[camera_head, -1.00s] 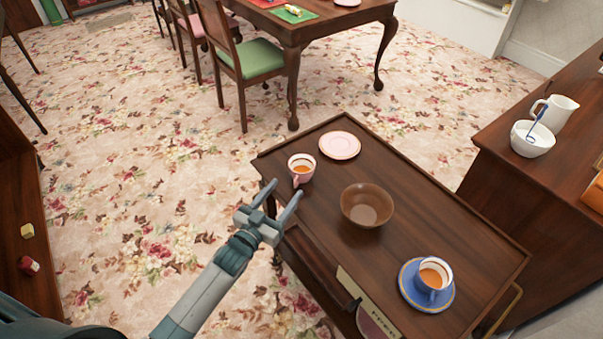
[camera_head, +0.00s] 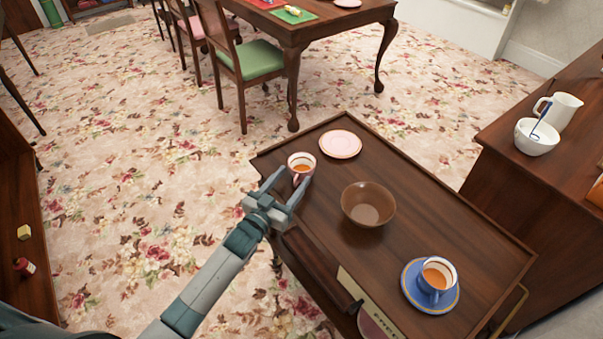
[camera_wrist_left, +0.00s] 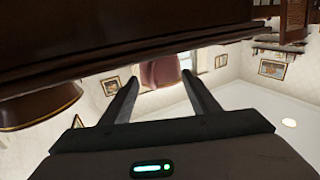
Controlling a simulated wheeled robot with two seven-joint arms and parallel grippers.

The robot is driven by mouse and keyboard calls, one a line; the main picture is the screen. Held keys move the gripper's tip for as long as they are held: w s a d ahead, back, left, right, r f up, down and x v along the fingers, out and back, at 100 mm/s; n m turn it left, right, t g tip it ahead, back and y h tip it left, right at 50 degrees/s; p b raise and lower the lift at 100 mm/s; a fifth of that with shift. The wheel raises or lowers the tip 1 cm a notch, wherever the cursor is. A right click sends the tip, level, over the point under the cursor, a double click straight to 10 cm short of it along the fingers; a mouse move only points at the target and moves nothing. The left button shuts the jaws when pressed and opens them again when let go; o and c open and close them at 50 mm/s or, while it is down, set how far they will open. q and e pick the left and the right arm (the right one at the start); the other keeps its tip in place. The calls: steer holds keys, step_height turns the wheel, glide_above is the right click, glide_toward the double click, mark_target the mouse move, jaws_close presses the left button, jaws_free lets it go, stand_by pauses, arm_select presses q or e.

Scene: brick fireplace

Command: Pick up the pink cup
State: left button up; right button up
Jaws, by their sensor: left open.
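The pink cup (camera_head: 301,164) holds an orange-brown drink and stands upright near the left end of the dark wooden trolley (camera_head: 420,208). My left gripper (camera_head: 289,187) is open, with its fingers apart at the near side of the cup; the head view does not clearly show whether they touch it. In the left wrist view my open fingers (camera_wrist_left: 155,88) show with no cup seen between them. My right gripper is not in view.
A pink saucer (camera_head: 340,144) lies behind the cup. A brown bowl (camera_head: 368,205) stands right of it. A blue cup (camera_head: 436,275) sits on a blue saucer (camera_head: 410,292) at the front right. A sideboard (camera_head: 545,165) with a white jug (camera_head: 562,110) and white bowl (camera_head: 536,138) is at right.

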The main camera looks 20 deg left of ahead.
arm_select(q)
steer(key=shift+w, duration=0.1)
steer(key=shift+c, duration=0.5)
jaws_close()
